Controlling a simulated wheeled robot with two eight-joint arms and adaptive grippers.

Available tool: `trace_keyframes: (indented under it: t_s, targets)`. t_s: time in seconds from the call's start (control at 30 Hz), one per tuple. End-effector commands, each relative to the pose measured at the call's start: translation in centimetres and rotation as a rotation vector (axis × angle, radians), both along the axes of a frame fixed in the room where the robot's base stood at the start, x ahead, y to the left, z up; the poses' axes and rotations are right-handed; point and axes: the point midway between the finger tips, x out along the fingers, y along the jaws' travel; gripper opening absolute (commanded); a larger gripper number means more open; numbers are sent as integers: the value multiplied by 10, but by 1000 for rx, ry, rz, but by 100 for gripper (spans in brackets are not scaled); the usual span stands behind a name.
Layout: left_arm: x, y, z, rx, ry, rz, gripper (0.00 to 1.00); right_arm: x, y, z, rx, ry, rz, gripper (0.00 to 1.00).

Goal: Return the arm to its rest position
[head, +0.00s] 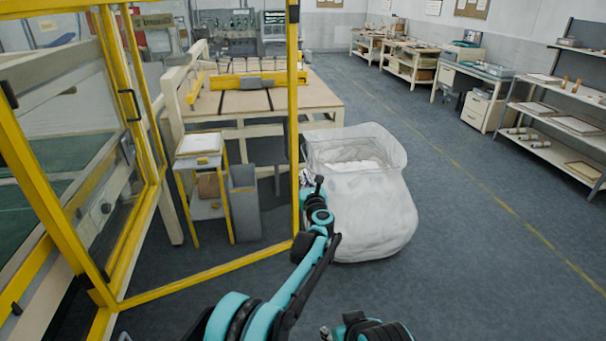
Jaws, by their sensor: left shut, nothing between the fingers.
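My left arm (290,283) reaches up from the bottom of the head view. Its left gripper (314,184) is small and dark, shut and empty, in front of the left side of a large white bag (372,215). The bag stands open on the floor, with white material (355,166) inside. I cannot tell whether the gripper touches the bag. Part of my right arm (368,328) shows at the bottom edge, and its gripper is not in view.
A yellow-framed glass enclosure (210,279) stands at the left, its post close beside my left gripper. A small stand (205,208) and grey bin (243,205) are behind the frame. A wooden table (318,97) is behind. Open floor (480,260) lies to the right.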

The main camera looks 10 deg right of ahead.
Motion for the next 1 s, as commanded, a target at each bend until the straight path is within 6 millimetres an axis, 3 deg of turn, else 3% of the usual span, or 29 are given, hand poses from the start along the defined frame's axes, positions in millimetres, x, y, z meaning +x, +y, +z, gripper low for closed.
trace_keyframes:
  t_s: [0.1, 0.3, 0.53, 0.67, 0.77, 0.9, 1.0]
  targets:
    - [-30, 0, 1, 0, 0, -3, 0, 0, 0, 0, 0, 0, 0, 40]
    - [-68, 2, 0, 0, 0, -2, 0, 0, 0, 0, 0, 0, 0, 40]
    - [-86, 8, 9, 30, -10, -9, 0, 0, 0, 0, 0, 0, 0, 40]
    - [-89, 29, 50, 198, -68, -55, 0, 0, 0, 0, 0, 0, 0, 40]
    - [-100, 55, 95, 438, -137, -116, 0, 0, 0, 0, 0, 0, 0, 40]
    - [-133, 94, 139, 840, -223, -213, 0, 0, 0, -1, 0, 0, 0, 40]
    - [-164, 124, 151, 1132, -263, -284, 0, 0, 0, -1, 0, 0, 0, 40]
